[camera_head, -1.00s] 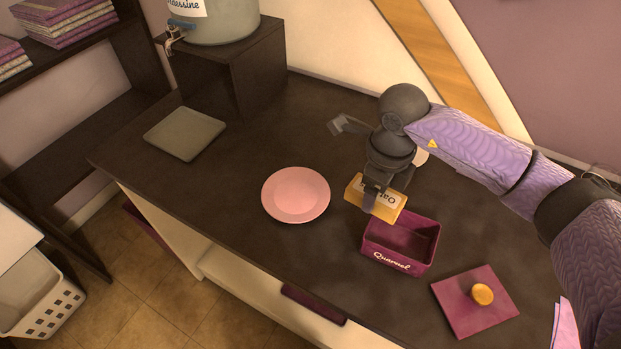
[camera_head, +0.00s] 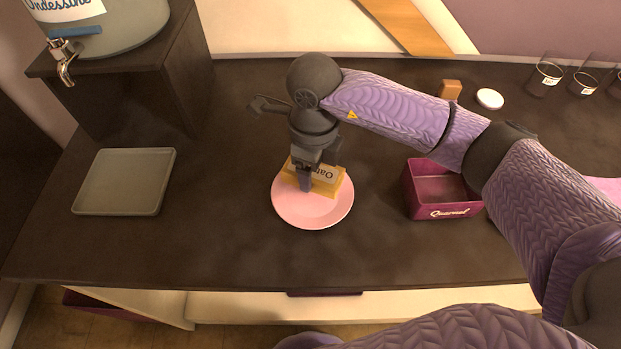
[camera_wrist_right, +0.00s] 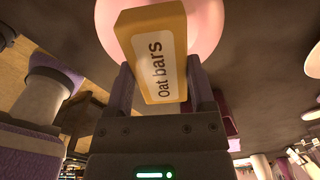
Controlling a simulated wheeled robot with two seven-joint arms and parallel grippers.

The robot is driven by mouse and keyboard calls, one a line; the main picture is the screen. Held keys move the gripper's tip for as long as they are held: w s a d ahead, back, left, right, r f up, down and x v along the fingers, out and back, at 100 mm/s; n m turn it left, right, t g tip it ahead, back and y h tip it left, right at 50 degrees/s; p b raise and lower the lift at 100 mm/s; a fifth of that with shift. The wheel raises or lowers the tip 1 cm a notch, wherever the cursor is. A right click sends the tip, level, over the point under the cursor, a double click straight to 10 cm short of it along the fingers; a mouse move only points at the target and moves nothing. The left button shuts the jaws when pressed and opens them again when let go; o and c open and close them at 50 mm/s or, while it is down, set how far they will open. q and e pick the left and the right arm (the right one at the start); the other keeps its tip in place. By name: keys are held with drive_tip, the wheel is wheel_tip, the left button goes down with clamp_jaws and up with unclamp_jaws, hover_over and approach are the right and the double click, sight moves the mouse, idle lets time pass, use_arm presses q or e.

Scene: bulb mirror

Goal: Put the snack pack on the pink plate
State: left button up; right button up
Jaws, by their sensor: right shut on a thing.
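The snack pack (camera_head: 327,178) is a yellow box with a white label reading "Oat bars". My right gripper (camera_head: 305,184) is shut on it, and the pack is over the back part of the pink plate (camera_head: 312,213). I cannot tell whether the pack touches the plate. In the right wrist view the pack (camera_wrist_right: 156,52) stands between the two fingers (camera_wrist_right: 160,90), with the pink plate (camera_wrist_right: 205,28) behind it. My left gripper is not in view.
A purple box (camera_head: 440,212) stands right of the plate, below my right forearm. A grey-green tray (camera_head: 125,182) lies at the left. A dispenser with a tap (camera_head: 64,62) stands on a dark stand behind. The counter between tray and plate is clear.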

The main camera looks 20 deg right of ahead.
sight(313, 181)
wheel_tip(313, 181, down, 3)
drive_tip(key=shift+f, duration=0.15)
drive_tip(key=shift+b, duration=0.3)
drive_tip(key=shift+f, duration=0.35)
drive_tip(key=o, duration=0.9)
drive_tip(key=shift+c, duration=0.2)
wheel_tip(313, 181, up, 12)
drive_tip(key=shift+r+p, duration=0.15)
drive_tip(key=shift+p, duration=1.05)
drive_tip(key=shift+r, duration=0.25)
